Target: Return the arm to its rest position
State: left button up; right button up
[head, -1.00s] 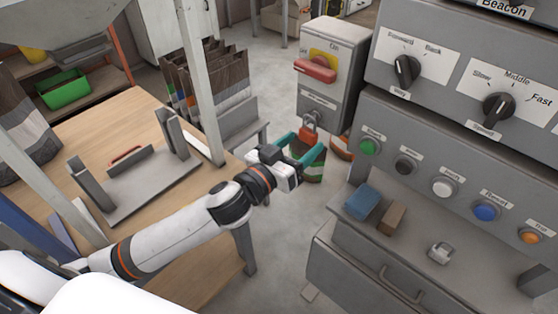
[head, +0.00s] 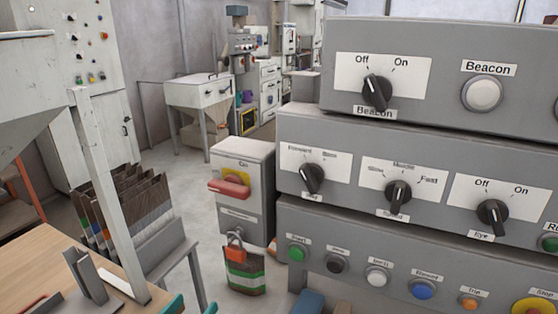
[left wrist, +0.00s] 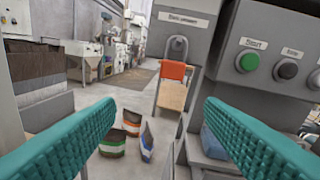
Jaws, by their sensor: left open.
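My left gripper (head: 192,308) shows only as two teal fingertips at the bottom edge of the head view; the rest of its arm is out of frame. In the left wrist view its two teal fingers (left wrist: 160,108) are wide apart with nothing between them. A red padlock (head: 236,248) hangs at the bottom of the grey disconnect box (head: 256,178), which has a red handle on a yellow plate. The padlock also shows in the left wrist view (left wrist: 175,70), beyond the fingers and apart from them. My right gripper is in neither view.
The grey control panel (head: 420,176) with knobs and buttons fills the right side. A wooden table (head: 40,274) and a white post (head: 108,195) stand at left, beside a rack of bags (head: 128,210). Striped bags (left wrist: 112,143) stand on the floor. Open floor lies behind.

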pick_arm(q)
jog(key=s+a+f+n+g+y, duration=0.1)
jog(key=s+a+f+g+y, duration=0.2)
jog(key=f, duration=0.5)
jog(key=s+d+f+m+g+y, duration=0.1)
jog(key=s+f+m+g, duration=0.1)
jog(key=s+f+g, duration=1)
jog(key=s+f+p, duration=0.2)
jog(key=f, duration=1.1)
jog(key=s+f+p, duration=0.1)
jog(key=s+f, duration=0.1)
jog(key=f, duration=1)
jog(key=s+a+f+p, duration=0.2)
jog(key=s+f, duration=0.9)
jog(key=s, duration=0.3)
jog(key=shift+s+a+f+m, duration=0.15)
jog(key=shift+s+a+m, duration=0.15)
jog(key=shift+s+a, duration=0.1)
jog(key=shift+c, duration=0.5)
